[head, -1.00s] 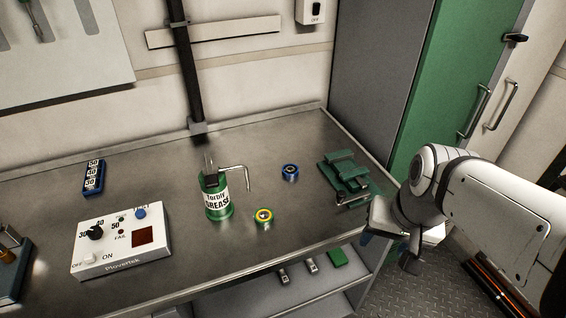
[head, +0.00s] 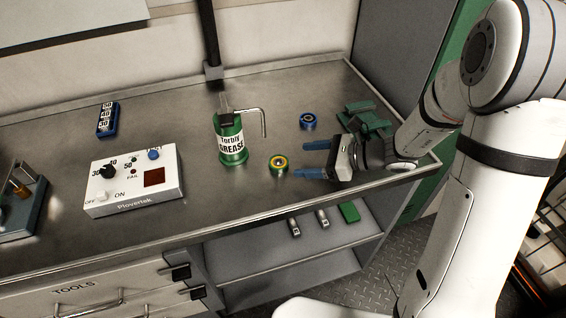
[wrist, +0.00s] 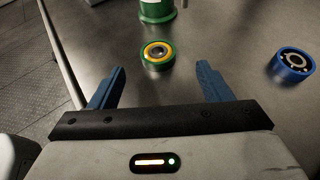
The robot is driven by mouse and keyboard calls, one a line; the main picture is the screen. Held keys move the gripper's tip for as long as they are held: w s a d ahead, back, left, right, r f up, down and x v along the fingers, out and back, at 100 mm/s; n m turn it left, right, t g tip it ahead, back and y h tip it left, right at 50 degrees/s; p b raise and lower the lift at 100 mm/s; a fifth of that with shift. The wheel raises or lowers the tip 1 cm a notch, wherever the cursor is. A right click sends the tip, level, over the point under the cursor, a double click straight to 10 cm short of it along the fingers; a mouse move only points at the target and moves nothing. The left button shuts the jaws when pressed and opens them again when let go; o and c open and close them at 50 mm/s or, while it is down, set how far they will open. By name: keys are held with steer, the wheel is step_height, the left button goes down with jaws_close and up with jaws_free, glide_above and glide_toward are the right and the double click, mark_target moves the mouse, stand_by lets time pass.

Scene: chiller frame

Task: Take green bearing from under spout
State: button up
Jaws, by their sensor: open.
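The green bearing (head: 278,164), with a yellow ring, lies flat on the steel bench. It stands in front of and to the right of the green grease dispenser (head: 230,140), whose bent spout (head: 258,112) reaches out to the right. My gripper (head: 308,159) is open and empty, low over the bench to the right of the bearing, its blue fingers pointing at it. In the wrist view the bearing (wrist: 157,55) lies ahead of the open fingers, roughly between their lines and apart from them. The foot of the dispenser (wrist: 157,10) shows behind it.
A blue bearing (head: 308,121) lies behind my gripper, and to the right in the wrist view (wrist: 291,65). A green fixture (head: 364,118) stands at the bench's right end. A white control box (head: 134,180) stands to the left. Bench space between the box and dispenser is clear.

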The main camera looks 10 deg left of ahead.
mark_target(280, 161)
steer(key=x, duration=0.6)
steer(key=shift+s+a+f+p, duration=0.1)
steer(key=shift+a+f+p, duration=0.1)
steer(key=shift+p, duration=0.1)
steer(key=c, duration=1.2)
